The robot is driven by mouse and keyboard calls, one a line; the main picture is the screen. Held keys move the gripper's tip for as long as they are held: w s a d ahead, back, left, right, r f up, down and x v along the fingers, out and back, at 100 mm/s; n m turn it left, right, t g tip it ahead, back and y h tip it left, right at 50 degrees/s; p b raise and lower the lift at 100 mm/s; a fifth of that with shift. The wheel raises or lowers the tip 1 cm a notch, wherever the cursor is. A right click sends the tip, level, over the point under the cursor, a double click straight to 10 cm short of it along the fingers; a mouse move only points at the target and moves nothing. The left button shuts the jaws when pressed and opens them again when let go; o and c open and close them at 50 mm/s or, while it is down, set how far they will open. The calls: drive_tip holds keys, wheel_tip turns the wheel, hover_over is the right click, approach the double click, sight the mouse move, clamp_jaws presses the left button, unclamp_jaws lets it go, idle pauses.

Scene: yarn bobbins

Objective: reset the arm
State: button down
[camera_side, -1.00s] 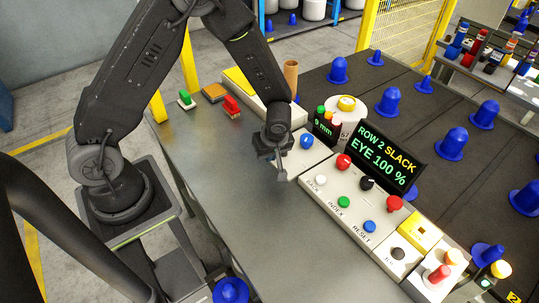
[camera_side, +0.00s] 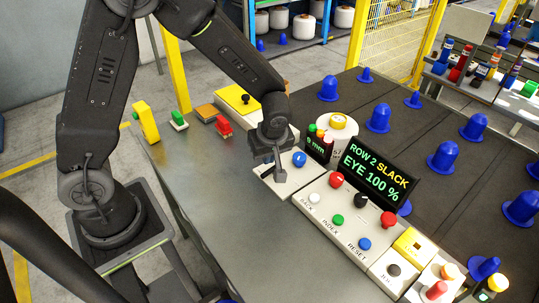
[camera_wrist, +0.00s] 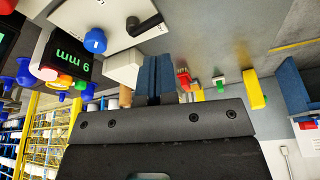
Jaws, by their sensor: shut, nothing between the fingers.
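My gripper (camera_side: 280,176) is shut and empty in the side view. It points down over the left part of the white control panel, just left of and in front of the blue knob (camera_side: 299,159). I cannot tell whether it touches the panel. In the wrist view the closed fingers (camera_wrist: 155,78) are seen from behind, with nothing between them. The blue knob also shows there (camera_wrist: 95,41), beside a black lever (camera_wrist: 145,25) on the white panel.
The button console (camera_side: 318,213) and a display reading "ROW 2 SLACK, EYE 100 %" (camera_side: 372,172) stand to the right. Blue bobbins (camera_side: 378,118) stand on the dark surface behind. The grey front tabletop is clear.

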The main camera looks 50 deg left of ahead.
drive_tip(key=s+d+r+m+t+h, duration=0.1)
drive_tip(key=s+r+m+t+h, duration=0.2)
drive_tip(key=s+r+m, duration=1.1)
wheel_tip(320, 180, up, 7)
drive_tip(key=s+t, duration=0.1)
drive_tip(key=s, duration=0.2)
drive_tip(key=shift+m+t, duration=0.3)
drive_tip(key=shift+m, duration=0.1)
